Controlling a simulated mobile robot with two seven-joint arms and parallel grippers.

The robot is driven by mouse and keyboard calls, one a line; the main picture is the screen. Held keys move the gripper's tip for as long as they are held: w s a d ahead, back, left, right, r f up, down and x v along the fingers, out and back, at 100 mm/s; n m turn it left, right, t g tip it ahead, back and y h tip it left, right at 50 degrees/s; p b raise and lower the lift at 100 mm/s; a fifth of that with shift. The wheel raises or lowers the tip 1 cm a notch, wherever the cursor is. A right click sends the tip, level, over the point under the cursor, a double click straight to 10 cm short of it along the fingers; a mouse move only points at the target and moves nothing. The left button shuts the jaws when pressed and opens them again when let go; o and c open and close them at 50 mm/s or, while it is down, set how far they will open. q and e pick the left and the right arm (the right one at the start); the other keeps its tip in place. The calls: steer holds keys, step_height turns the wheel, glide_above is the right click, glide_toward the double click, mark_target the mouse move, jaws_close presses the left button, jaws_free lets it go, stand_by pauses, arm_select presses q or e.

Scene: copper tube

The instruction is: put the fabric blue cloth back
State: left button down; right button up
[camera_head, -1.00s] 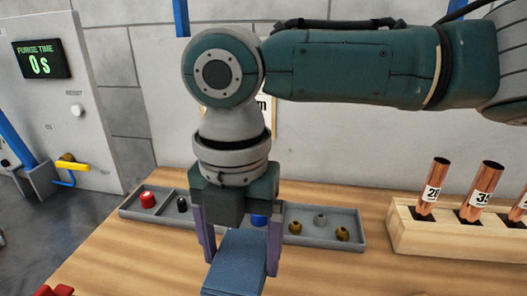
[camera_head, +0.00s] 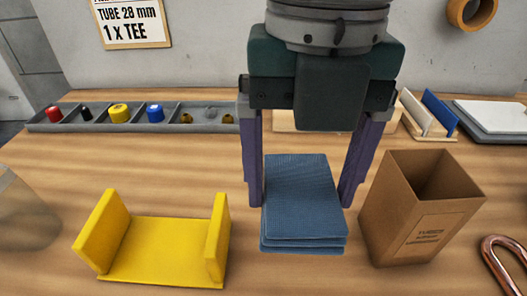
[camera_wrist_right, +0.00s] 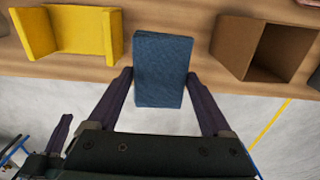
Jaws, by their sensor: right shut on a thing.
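The fabric blue cloth (camera_head: 302,200) is a folded, layered blue pad. My right gripper (camera_head: 303,200) points down in the head view, with its two purple fingers at either side of the cloth, shut on it. The right wrist view also shows the cloth (camera_wrist_right: 162,68) between the fingers. I cannot tell whether it clears the wooden table. A yellow holder (camera_head: 160,250) with two upright end walls stands empty to the left of the cloth. A purple finger-like part (camera_wrist_right: 62,132) at the lower left of the right wrist view seems to be my left gripper, mostly hidden.
An open cardboard box (camera_head: 412,215) stands close to the right of the cloth. A bent copper tube (camera_head: 503,265) lies at the lower right. A grey compartment tray (camera_head: 95,127) with small parts lies along the back left. Bare table (camera_head: 190,170) lies between tray and yellow holder.

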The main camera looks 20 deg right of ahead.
glide_above(289, 268)
step_height(289, 268, down, 9)
steer(key=shift+r+b, duration=0.1)
steer(key=shift+b, duration=0.3)
steer(key=shift+f+b, duration=0.3)
steer(key=shift+f, duration=1.85)
steer(key=shift+f, duration=0.1)
steer(key=o, duration=1)
